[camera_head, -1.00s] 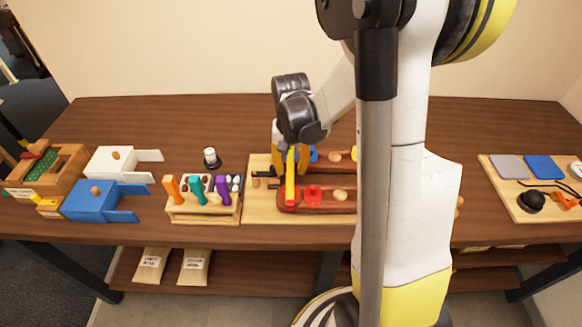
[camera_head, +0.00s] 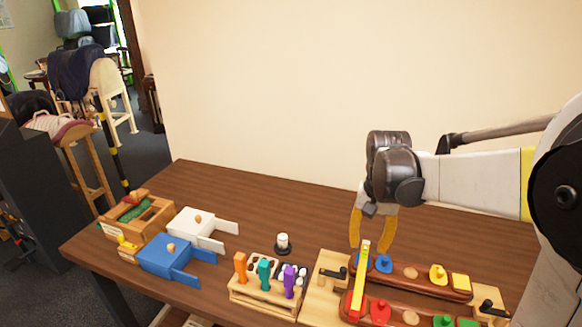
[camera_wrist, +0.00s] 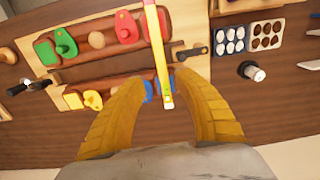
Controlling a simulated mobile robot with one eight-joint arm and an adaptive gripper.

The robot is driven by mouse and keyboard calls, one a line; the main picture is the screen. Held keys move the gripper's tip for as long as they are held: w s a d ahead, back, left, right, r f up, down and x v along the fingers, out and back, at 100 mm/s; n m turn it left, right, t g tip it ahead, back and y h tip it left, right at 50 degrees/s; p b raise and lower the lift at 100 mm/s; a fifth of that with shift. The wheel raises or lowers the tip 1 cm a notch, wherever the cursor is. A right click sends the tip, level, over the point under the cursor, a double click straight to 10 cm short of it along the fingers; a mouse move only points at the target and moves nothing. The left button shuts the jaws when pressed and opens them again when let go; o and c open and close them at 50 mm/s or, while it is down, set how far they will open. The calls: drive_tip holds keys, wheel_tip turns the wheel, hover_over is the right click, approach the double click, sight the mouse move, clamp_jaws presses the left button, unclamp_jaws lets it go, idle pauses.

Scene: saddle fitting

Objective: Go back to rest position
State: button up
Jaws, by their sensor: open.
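In the wrist view the open fingers (camera_wrist: 165,92) reach toward a yellow bar (camera_wrist: 155,45) that lies across two red-brown rails. The bar also shows in the head view (camera_head: 360,280), below my fingertips. A blue knobbed piece (camera_head: 383,263) sits beside the bar on the far rail and is partly hidden by a finger in the wrist view.
Left of the board stand a rack with orange, teal and purple handles (camera_head: 264,273), a small black-and-white post (camera_head: 283,243), a white box (camera_head: 197,226), a blue box (camera_head: 168,256) and a wooden tray (camera_head: 157,219). The back of the table (camera_head: 270,192) is clear.

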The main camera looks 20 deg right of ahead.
drive_tip(key=s+a+r+n+t+b, duration=0.1)
drive_tip(key=s+a+r+n+t, duration=0.2)
drive_tip(key=s+a+n+t, duration=0.3)
drive_tip(key=s+a+t, duration=0.1)
drive_tip(key=s+a, duration=0.3)
drive_tip(key=a, duration=0.3)
drive_tip(key=shift+s+a+n, duration=0.3)
drive_tip(key=shift+s+n, duration=0.05)
drive_tip(key=shift+n, duration=0.05)
